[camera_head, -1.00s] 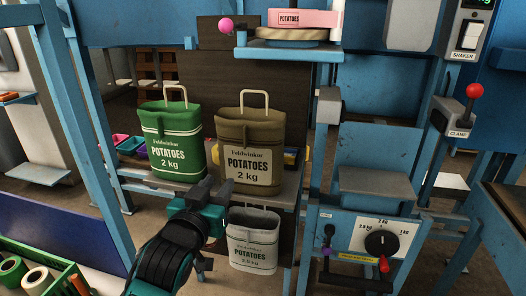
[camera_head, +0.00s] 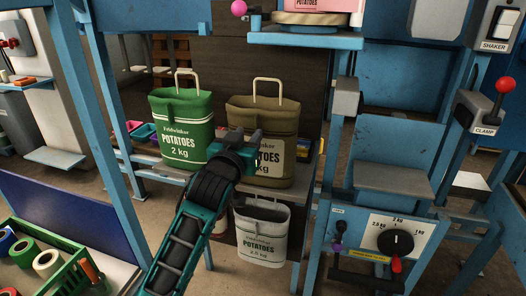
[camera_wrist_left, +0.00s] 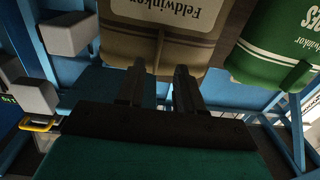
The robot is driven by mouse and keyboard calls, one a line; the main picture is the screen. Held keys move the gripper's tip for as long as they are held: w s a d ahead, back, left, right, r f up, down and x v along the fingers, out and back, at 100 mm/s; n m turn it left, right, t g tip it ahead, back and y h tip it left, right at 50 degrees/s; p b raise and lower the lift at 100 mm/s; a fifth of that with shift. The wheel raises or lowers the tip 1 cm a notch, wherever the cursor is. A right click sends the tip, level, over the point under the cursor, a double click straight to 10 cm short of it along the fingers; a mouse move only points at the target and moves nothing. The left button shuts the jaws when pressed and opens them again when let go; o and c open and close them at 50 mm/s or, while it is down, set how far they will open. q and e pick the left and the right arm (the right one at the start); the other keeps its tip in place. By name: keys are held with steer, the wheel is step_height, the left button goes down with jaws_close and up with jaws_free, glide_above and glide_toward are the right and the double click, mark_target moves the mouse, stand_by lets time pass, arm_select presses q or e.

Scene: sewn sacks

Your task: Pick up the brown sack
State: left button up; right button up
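The brown sack (camera_head: 262,116), with a cream loop handle (camera_head: 268,84) and a potato label, stands upright on a shelf in the head view. My left gripper (camera_head: 248,138) is in front of it and hides the left part of its label. In the left wrist view the brown sack (camera_wrist_left: 190,44) appears upside down, just beyond the fingertips. The left gripper (camera_wrist_left: 157,80) has its two fingers apart, with nothing clearly held between them. Whether a finger touches the sack I cannot tell. My right gripper is not in view.
A green sack (camera_head: 182,128) stands close left of the brown one. A white sack (camera_head: 262,232) hangs or stands below the shelf. A blue post (camera_head: 98,110) is at left, and a machine with a dial (camera_head: 395,242) at right.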

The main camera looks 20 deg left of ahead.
mark_target(255, 124)
arm_select(q)
steer(key=shift+w+d+r, duration=0.1)
steer(key=shift+w+d, duration=0.1)
steer(key=shift+w, duration=1.75)
jaws_close()
steer(key=shift+r, duration=0.3)
